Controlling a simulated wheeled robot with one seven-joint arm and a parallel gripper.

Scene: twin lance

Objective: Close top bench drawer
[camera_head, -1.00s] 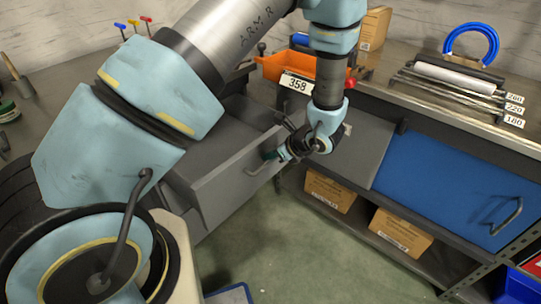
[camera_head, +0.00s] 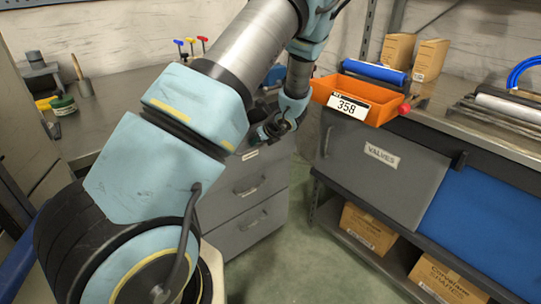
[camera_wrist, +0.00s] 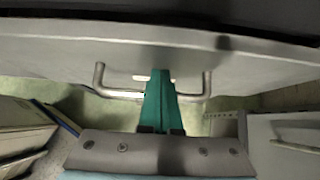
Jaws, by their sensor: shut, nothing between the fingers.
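The grey bench drawer unit (camera_head: 232,208) stands left of centre in the head view, with its lower drawer fronts and handles showing. The top drawer (camera_head: 272,152) is partly hidden behind my arm. No open drawer interior shows there, but I cannot tell if its front is fully flush. My gripper (camera_head: 267,134) is at this drawer's front, shut and empty. In the wrist view, the green fingers (camera_wrist: 158,98) are together between the ends of a bar handle (camera_wrist: 103,84) on a grey drawer front (camera_wrist: 60,50). I cannot tell whether they touch the front.
An orange bin (camera_head: 362,98) marked 358 sits on the bench right of my arm. A grey panel labelled VALVES (camera_head: 385,165) and a blue panel (camera_head: 490,225) are below it. Cardboard boxes (camera_head: 370,228) sit on a low shelf. Green floor (camera_head: 300,265) is clear between.

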